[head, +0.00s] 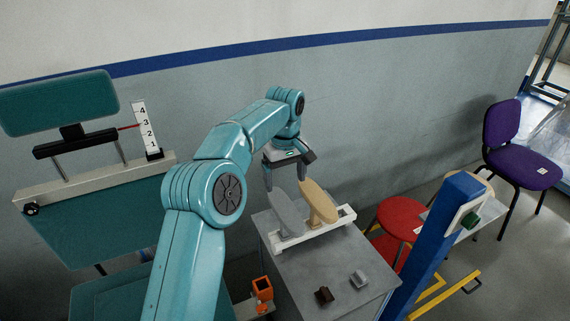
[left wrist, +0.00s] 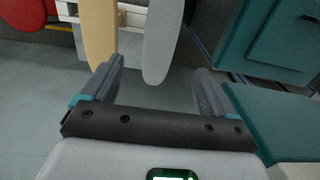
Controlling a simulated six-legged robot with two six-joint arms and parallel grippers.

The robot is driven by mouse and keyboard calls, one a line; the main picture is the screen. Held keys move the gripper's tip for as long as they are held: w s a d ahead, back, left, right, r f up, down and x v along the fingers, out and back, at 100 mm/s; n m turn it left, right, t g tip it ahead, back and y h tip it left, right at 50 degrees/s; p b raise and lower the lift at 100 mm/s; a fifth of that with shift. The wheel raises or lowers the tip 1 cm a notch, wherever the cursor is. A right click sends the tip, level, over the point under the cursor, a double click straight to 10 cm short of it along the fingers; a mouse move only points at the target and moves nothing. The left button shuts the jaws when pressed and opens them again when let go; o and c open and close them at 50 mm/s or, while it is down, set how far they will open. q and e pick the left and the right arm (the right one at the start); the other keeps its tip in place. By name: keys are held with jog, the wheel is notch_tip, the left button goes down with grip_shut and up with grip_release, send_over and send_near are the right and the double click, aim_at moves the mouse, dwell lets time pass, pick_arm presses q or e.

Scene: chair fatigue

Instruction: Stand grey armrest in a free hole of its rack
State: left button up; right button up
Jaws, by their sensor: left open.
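The grey armrest (head: 286,212) stands tilted at the left part of its white rack (head: 346,216) on the grey table. A tan armrest (head: 318,201) stands beside it, to the right, also tilted. My left gripper (head: 285,182) points down just above and behind the grey armrest. It is open and empty. In the left wrist view, the grey armrest (left wrist: 162,42) shows between the two fingers (left wrist: 159,66), apart from both, and the tan armrest (left wrist: 99,30) is near the left finger. The armrests' lower ends and the rack holes cannot be made out. My right gripper is not in view.
A small dark block (head: 324,295) and a small grey block (head: 359,279) lie on the front of the table (head: 290,262). An orange holder (head: 262,288) is at its left. A blue post (head: 440,240) and red stool (head: 402,217) stand at right. A teal bench (head: 105,225) is at left.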

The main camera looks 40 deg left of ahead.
pick_arm(q)
notch_tip(320, 180, up, 4)
jog(key=shift+r+p, duration=0.15)
jog(key=shift+p, duration=0.2)
jog(key=shift+s, duration=0.15)
dwell(0.4)
